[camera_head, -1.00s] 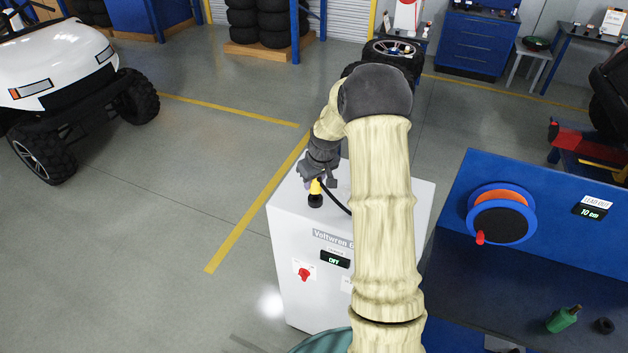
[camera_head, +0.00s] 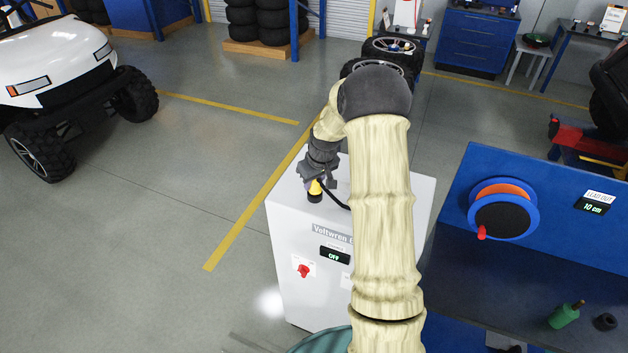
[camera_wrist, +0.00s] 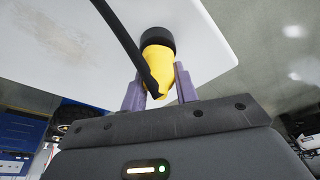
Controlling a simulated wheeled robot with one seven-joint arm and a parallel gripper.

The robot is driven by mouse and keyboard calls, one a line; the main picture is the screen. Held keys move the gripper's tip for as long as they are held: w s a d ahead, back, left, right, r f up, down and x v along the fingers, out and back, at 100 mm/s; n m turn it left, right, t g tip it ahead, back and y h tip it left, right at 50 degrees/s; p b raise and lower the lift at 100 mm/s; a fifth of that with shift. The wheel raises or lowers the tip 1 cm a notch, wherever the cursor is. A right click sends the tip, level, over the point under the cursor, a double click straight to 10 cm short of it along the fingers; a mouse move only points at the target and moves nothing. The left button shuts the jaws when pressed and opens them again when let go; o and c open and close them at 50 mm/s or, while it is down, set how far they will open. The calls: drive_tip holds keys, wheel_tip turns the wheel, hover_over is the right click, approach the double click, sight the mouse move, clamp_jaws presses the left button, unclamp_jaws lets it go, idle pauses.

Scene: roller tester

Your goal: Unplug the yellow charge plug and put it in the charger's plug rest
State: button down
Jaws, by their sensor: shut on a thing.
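The yellow charge plug (camera_head: 315,187) stands at a black round holder (camera_head: 315,197) on top of the white charger cabinet (camera_head: 385,200). My gripper (camera_head: 314,182) is over the cabinet top, shut on the plug. In the wrist view the purple fingers of my gripper (camera_wrist: 160,88) are on both sides of the yellow plug (camera_wrist: 159,65). The plug's far end meets the black holder (camera_wrist: 157,38); how deep it sits is hidden. A black cable (camera_wrist: 122,45) runs from the plug across the wrist view. The charger's display (camera_head: 334,255) reads OFF.
A red knob (camera_head: 304,271) is on the charger's front. A blue bench with an orange cable reel (camera_head: 502,209) and a small display reading 10 cm (camera_head: 593,207) stands at right. A white cart (camera_head: 60,70) is at far left; the floor between is clear.

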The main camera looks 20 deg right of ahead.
drive_tip(key=shift+f, duration=0.35)
drive_tip(key=c, duration=1)
unclamp_jaws()
drive_tip(key=shift+r, duration=0.1)
drive_tip(key=a+b+v, duration=0.1)
drive_tip(key=b+v, duration=0.4)
drive_tip(key=v, duration=1.2)
drive_tip(key=shift+d, duration=0.4)
drive_tip(key=shift+s+r, duration=0.1)
drive_tip(key=shift+r, duration=0.1)
